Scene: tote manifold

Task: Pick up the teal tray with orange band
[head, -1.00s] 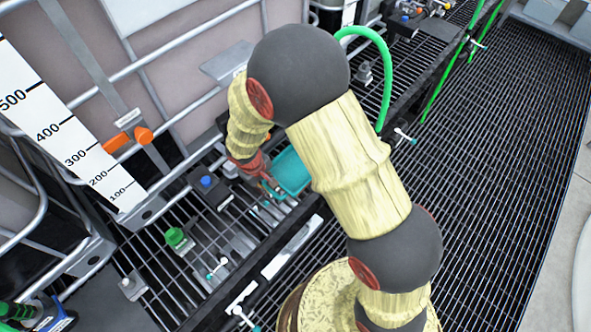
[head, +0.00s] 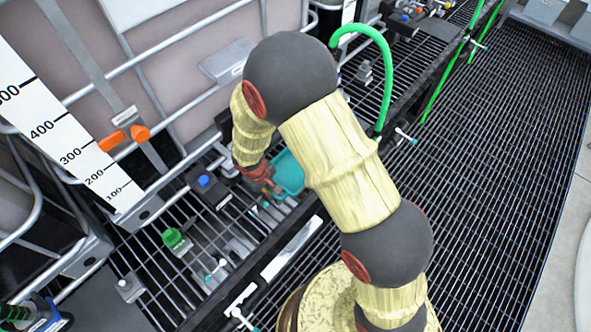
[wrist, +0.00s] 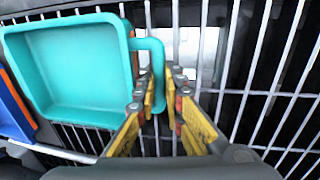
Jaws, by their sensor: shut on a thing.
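The teal tray (wrist: 75,70) fills the upper left of the wrist view, its hollow side facing the camera. A loop handle stands out from its right side. My gripper (wrist: 163,75) is at this handle, its yellow fingers close together with the handle's bar between them. In the head view the tray (head: 289,172) shows partly behind my arm, over the grating. My gripper (head: 262,180) is at its left side there. An orange strip shows along the tray's right edge in the wrist view; most of any band is hidden.
A metal grating (head: 215,225) lies below. A green-capped fitting (head: 176,240) and a blue-knobbed valve (head: 205,182) stand to the left. A caged tank (head: 200,60) rises behind. A green hose (head: 385,70) arches right of my arm. A blue and orange object (wrist: 15,110) sits left of the tray.

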